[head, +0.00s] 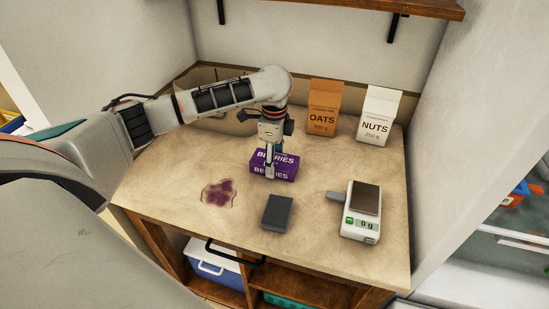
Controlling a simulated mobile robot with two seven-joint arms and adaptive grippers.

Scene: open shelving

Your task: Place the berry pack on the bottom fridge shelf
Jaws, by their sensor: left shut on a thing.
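The berry pack (287,168) is a purple box with white "BERRIES" lettering, at the middle of the wooden counter (335,192) in the head view. My left gripper (270,172) points down from above and is shut on the pack, its fingers covering part of the lettering. I cannot tell whether the pack rests on the counter or is just off it. Pale shelf surfaces (450,272), perhaps the fridge, show at the right edge, partly cut off. My right gripper is not in view.
An oats bag (323,108) and a nuts bag (379,117) stand at the back right. A scale (361,212) reading 0 g, a dark grey block (277,212) and a purple stain (219,192) are in front. A blue-and-white cooler (213,269) is below.

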